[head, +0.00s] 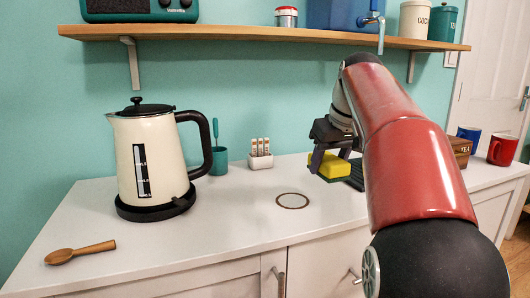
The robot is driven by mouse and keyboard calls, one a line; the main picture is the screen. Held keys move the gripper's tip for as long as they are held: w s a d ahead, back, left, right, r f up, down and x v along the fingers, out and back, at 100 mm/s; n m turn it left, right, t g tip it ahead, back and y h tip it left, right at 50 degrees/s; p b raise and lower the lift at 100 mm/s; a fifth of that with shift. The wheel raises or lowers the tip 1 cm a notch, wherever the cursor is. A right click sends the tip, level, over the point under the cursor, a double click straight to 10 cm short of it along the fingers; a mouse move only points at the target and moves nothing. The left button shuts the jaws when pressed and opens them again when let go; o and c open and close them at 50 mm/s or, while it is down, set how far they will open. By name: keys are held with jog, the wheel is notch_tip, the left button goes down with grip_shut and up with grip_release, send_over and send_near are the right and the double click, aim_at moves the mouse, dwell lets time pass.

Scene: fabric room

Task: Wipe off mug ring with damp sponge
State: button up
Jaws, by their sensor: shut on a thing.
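A brown mug ring (292,201) marks the white countertop in front of the wall, right of the kettle. My gripper (322,162) is shut on a yellow sponge (332,166) with a dark underside or edge. It holds the sponge above the counter, to the right of and behind the ring in the picture. The sponge is apart from the ring. I cannot tell from this view how damp the sponge is. My red arm hides part of the counter on the right.
A cream kettle (152,160) stands on its black base at left, with a wooden spoon (80,252) in front. A teal cup (219,160) and a small white rack (260,157) stand by the wall. Blue mug (469,137) and red mug (502,149) are far right. A shelf (260,34) hangs above.

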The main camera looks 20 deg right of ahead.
jog(key=shift+r, duration=0.65)
jog(key=shift+s+a, duration=0.1)
jog(key=s+a+r, duration=0.5)
jog(key=s+a, duration=0.3)
jog(key=shift+a, duration=0.4)
jog(key=shift+w, duration=0.15)
